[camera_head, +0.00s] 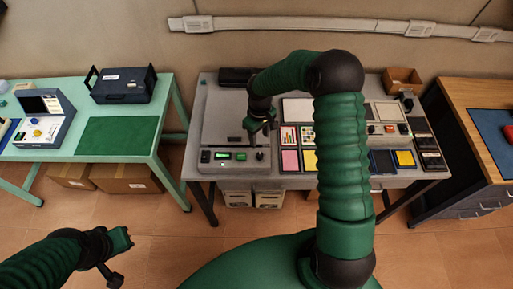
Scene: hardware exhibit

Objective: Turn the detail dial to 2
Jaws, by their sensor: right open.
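A grey machine with a flat lid (222,115) stands at the left of the middle table. Its front panel has a lit green display (223,155), a dark knob (260,156) at the right and a small control (205,156) at the left. The labels are too small to read, so I cannot tell which is the detail dial. My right gripper (258,127) is open and empty, pointing down just above and behind the right knob, apart from it as far as I can see. My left gripper (118,258) is low at the left, over the floor, away from the tables.
The middle table (300,183) also bears colored pads, trays and a second device with knobs (388,130). A mint table (165,130) at the left holds a blue-grey device (42,118) and a dark case (124,86). A wooden cabinet (455,98) stands right.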

